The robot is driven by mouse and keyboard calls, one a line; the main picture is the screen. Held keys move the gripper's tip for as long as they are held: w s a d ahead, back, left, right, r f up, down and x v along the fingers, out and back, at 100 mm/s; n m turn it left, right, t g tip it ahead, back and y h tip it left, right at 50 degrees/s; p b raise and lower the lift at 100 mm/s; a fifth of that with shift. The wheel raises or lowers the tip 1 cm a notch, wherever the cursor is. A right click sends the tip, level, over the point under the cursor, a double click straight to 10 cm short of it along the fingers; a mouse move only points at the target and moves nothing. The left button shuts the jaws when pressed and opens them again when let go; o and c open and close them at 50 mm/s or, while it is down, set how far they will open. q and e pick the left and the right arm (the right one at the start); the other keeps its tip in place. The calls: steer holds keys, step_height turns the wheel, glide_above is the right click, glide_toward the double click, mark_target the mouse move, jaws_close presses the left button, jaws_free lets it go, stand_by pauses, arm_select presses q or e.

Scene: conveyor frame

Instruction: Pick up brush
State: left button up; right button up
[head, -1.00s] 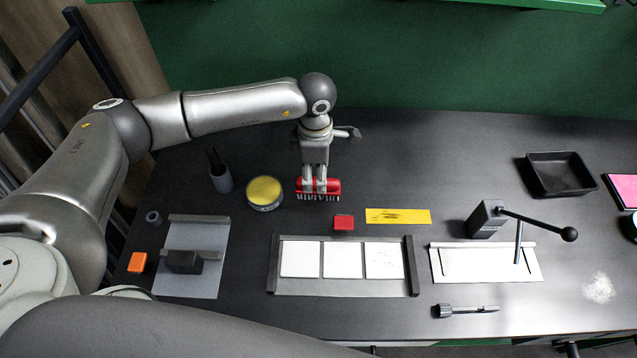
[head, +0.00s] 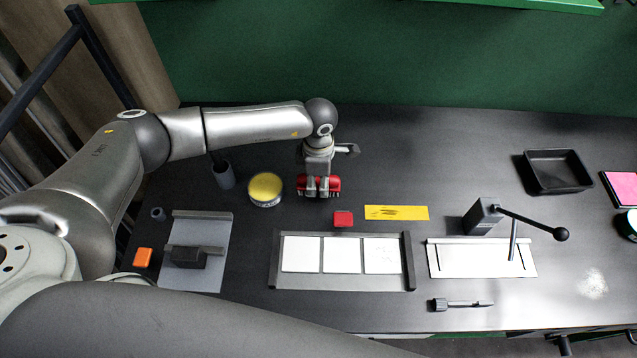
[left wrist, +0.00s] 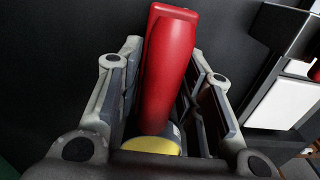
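The red brush (head: 334,185) is at the middle left of the bench in the head view, lying left to right. My left gripper (head: 319,188) is down over it, with the fingers around its middle. In the left wrist view the smooth red body of the brush (left wrist: 168,65) lies between the two fingers of my left gripper (left wrist: 165,85), which look closed against its sides. The bristles are hidden now. Whether the brush is clear of the bench cannot be told. My right gripper is not in view.
A yellow-topped tin (head: 265,188) stands just left of the brush, with a grey cup (head: 223,176) beyond it. A red block (head: 343,219), a yellow strip (head: 397,213) and a tray of white tiles (head: 411,268) lie nearer.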

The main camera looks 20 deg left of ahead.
arm_select(q)
steer(key=c, duration=0.5)
steer(key=shift+o, duration=0.2)
steer(key=shift+r, duration=0.15)
steer(key=shift+w+r+b, duration=0.1)
steer(key=shift+r+b, duration=0.4)
steer(key=shift+b, duration=0.05)
steer(key=shift+r+b, duration=0.55)
steer(key=shift+r, duration=0.15)
steer(key=d+r, duration=0.1)
steer(key=r, duration=0.1)
steer(key=d+r+b, duration=0.1)
steer(key=d+r, duration=0.1)
steer(key=d+r+b, duration=0.1)
steer(key=d+r, duration=0.1)
steer(key=shift+s+d, duration=0.1)
steer(key=shift+s, duration=0.2)
steer(key=s+d+r+b, duration=0.1)
steer(key=d+r+b, duration=0.2)
steer(key=d, duration=0.5)
steer(key=shift+d+r, duration=0.4)
steer(key=shift+r, duration=0.3)
